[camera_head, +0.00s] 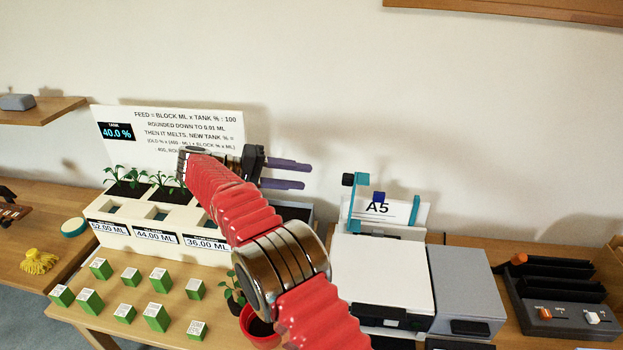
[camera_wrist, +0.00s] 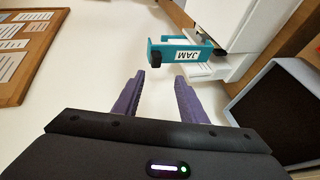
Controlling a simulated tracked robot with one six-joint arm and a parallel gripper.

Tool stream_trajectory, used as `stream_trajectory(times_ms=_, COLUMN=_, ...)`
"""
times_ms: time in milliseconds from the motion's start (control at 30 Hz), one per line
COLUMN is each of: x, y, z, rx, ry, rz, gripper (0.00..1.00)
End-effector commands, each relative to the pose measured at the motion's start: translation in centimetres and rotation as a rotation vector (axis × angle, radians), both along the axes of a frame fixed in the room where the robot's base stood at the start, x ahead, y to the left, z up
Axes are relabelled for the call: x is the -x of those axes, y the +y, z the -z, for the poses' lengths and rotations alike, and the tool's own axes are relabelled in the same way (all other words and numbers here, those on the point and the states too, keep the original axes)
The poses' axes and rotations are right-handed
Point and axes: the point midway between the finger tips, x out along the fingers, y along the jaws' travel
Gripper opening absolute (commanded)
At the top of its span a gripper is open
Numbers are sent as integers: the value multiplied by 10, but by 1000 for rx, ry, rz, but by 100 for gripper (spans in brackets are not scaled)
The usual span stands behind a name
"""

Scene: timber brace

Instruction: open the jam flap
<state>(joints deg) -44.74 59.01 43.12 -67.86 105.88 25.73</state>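The jam flap (camera_wrist: 178,54) is a teal piece with a white JAM label and a black knob at its left end in the wrist view. In the head view the teal flap (camera_head: 357,205) stands at the back left of the white printer (camera_head: 380,270). Whether it is open is hard to tell. My gripper (camera_head: 304,174) is left of the flap in the head view, apart from it. In the wrist view my gripper (camera_wrist: 160,78) has its two purple fingers spread and empty, with the flap beyond the tips.
A planter (camera_head: 160,235) with seedlings stands left, under a sign board (camera_head: 190,118). Several green blocks (camera_head: 157,317) lie on the table before it. A red pot (camera_head: 257,325) is beside my arm. A slotted grey device (camera_head: 560,295) is at right.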

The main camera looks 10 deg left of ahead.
Motion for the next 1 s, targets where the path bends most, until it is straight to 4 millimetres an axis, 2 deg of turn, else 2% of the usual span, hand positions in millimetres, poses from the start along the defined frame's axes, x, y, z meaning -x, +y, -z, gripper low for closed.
stream_trajectory(times_ms=200, x=6, y=14, z=-4, rx=0, ry=0, rz=-1, gripper=38)
stream_trajectory(times_ms=733, x=2, y=18, z=-2, rx=0, ry=23, rz=-28, gripper=38)
stream_trajectory(times_ms=800, x=-2, y=22, z=5, rx=-17, ry=51, rz=-58, gripper=38)
stream_trajectory(times_ms=867, x=-4, y=26, z=21, rx=-27, ry=96, rz=-89, gripper=38)
stream_trajectory(times_ms=1000, x=-1, y=31, z=68, rx=-46, ry=223, rz=-156, gripper=38)
